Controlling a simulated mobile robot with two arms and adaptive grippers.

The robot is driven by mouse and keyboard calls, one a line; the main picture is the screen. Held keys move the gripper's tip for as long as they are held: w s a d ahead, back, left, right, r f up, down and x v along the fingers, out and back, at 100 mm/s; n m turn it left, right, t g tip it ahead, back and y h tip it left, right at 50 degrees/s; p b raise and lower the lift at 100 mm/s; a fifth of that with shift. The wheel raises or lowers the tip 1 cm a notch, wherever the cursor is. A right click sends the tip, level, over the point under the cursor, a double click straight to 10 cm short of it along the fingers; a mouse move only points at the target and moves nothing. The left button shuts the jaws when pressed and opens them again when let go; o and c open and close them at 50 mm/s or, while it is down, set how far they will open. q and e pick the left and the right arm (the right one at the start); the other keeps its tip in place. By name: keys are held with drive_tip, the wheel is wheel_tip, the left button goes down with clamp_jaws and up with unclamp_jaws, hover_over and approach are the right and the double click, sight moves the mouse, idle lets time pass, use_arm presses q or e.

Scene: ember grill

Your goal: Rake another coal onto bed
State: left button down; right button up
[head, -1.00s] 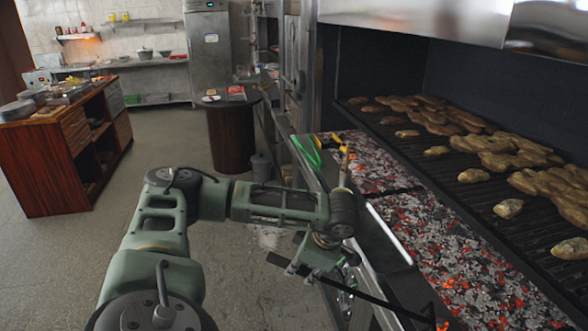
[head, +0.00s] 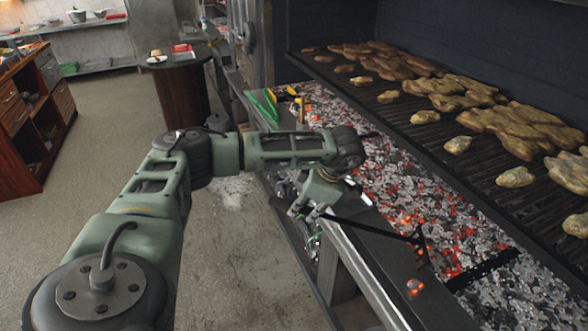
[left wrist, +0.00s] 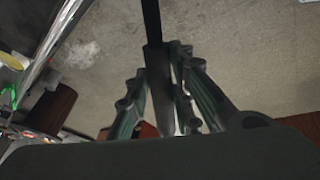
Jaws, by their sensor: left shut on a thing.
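My left gripper (head: 312,213) is shut on the handle of a black rake (head: 372,229). Its fingers also show around the dark handle in the left wrist view (left wrist: 160,95). The rake points right, and its head (head: 421,245) is at the near edge of the coal bed (head: 470,228); whether it touches anything is unclear. A single glowing coal (head: 415,287) lies on the dark front ledge (head: 372,262), a little below the rake head in the picture and apart from it. The bed holds grey ash and red embers. My right gripper is out of view.
A grill grate (head: 400,116) with several browned food pieces lies beyond the bed. A dark bar (head: 482,270) crosses the bed near the coal. Green and yellow items (head: 265,103) lie at the ledge's far end. Open floor (head: 250,260) is at left.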

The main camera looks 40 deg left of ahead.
use_arm(q)
drive_tip(key=w, duration=0.1)
drive_tip(key=w+d, duration=0.1)
drive_tip(key=w, duration=0.1)
drive_tip(key=shift+d+b, duration=0.15)
drive_tip(key=shift+b, duration=0.25)
drive_tip(key=shift+s+r+p, duration=0.2)
drive_tip(key=shift+r+p, duration=0.25)
drive_tip(key=shift+s+a+r+p, duration=0.3)
drive_tip(key=shift+s+r+p, duration=0.1)
drive_tip(key=shift+s, duration=0.25)
drive_tip(key=shift+s+a+r+p, duration=0.35)
drive_tip(key=shift+s+p, duration=0.1)
drive_tip(key=shift+s, duration=0.15)
drive_tip(key=shift+s+a+r+p, duration=0.25)
drive_tip(key=shift+s+r+p, duration=0.15)
drive_tip(key=shift+s, duration=0.35)
